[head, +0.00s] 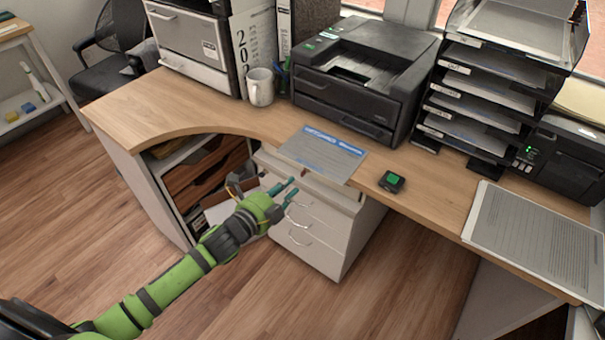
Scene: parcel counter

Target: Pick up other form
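A form (318,156) with a blue header band lies flat on the wooden desk at its front edge, in the middle of the head view. A larger sheet (535,235) covered in printed lines lies on the right end of the desk. I cannot tell which of the two is the other form. My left gripper (289,190) reaches in from the left, with its teal-tipped fingers apart and nothing between them. In the picture it is just below the blue-banded form, in front of the drawers, and appears apart from the form. My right gripper is not in view.
A small black device with a green screen (392,182) sits right of the blue-banded form. A printer (365,75), white mug (260,87) and stacked paper trays (490,85) stand behind. The drawer cabinet (318,225) is below the desk. The desk's left part is clear.

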